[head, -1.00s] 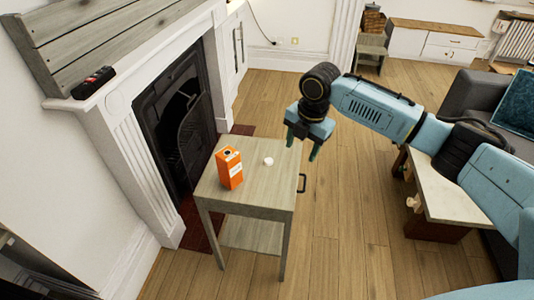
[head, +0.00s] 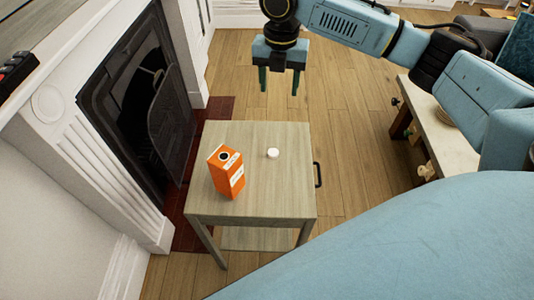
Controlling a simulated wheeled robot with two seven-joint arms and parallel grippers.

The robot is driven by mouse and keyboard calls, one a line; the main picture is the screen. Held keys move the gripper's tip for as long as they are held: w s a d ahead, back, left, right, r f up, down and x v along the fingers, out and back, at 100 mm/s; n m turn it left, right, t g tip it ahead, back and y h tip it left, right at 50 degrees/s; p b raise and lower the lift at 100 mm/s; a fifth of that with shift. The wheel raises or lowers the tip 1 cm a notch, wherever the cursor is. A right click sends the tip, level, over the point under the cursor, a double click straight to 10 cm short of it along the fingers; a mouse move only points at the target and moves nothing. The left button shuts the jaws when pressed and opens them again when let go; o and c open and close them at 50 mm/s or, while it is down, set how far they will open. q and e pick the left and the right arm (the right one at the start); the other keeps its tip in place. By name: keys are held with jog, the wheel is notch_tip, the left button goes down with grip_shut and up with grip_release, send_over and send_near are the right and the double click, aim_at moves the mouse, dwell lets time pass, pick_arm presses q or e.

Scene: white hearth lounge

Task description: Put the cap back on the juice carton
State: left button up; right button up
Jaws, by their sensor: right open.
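The orange juice carton (head: 227,174) stands upright on the small grey wooden table (head: 285,190), left of its middle. A dark round opening shows on its top, with no cap on it. The white cap (head: 273,153) lies on the table top, to the right of the carton and apart from it. My right gripper (head: 279,88) is open and empty, its fingers pointing down. In the picture it is above the table's far edge, clear of cap and carton. My left gripper is not in view.
The fireplace (head: 150,100) with its white surround is close to the table's left side. A dark handle (head: 318,175) sticks out on the table's right. A pale-topped low table (head: 447,135) is at the right. Wooden floor between is clear.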

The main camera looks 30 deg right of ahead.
jog(key=b, duration=0.9)
send_over(274, 151)
notch_tip(274, 151, down, 11)
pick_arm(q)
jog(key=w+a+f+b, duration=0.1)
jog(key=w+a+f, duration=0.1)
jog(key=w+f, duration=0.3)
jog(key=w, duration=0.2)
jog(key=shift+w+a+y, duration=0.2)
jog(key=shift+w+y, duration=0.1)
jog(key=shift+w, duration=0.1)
pick_arm(e)
jog(key=shift+f, duration=0.5)
notch_tip(274, 151, down, 7)
jog(key=shift+f+b, duration=0.1)
jog(key=shift+b, duration=1.15)
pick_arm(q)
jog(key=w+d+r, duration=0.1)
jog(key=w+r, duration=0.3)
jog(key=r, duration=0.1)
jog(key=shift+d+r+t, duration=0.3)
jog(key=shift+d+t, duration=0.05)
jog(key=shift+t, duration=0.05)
pick_arm(e)
jog(key=shift+f, duration=0.45)
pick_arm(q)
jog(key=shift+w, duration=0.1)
